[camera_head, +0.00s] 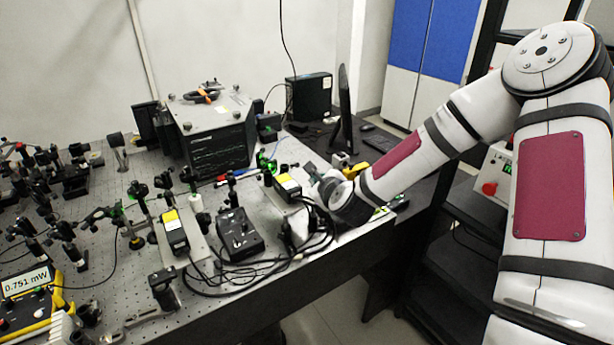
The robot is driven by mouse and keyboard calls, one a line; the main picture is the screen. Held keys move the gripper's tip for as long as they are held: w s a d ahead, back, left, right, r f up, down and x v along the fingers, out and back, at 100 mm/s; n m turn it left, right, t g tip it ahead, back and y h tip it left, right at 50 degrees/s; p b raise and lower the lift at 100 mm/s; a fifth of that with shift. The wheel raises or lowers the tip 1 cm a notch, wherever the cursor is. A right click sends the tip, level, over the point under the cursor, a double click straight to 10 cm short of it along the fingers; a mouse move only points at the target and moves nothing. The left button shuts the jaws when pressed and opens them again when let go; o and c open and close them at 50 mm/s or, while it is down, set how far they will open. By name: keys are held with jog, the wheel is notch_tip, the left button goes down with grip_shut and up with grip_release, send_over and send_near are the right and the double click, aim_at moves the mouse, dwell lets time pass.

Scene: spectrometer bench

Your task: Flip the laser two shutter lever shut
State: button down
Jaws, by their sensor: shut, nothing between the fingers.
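Two lasers with yellow-and-white labels sit on the optical bench. One laser (287,187) is at the right, close to my gripper; the other laser (173,235) is farther left and nearer the front. I cannot read which is laser two. My gripper (311,171) is shut and empty, just right of the right-hand laser's rear, seen small and partly covered by my wrist. I cannot tell whether it touches anything. The shutter lever is too small to make out, so its position cannot be told.
A black controller box (240,234) with looped black cables stands between the lasers. Optic posts crowd the bench (130,285) at left. A large black instrument (216,140) and a monitor (346,108) stand behind. A power meter (28,290) reads 0.751 mW.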

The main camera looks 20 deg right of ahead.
jog(key=x, duration=1)
jog(key=shift+b, duration=0.4)
jog(key=shift+a+r+p, duration=0.1)
jog(key=shift+r+p, duration=0.35)
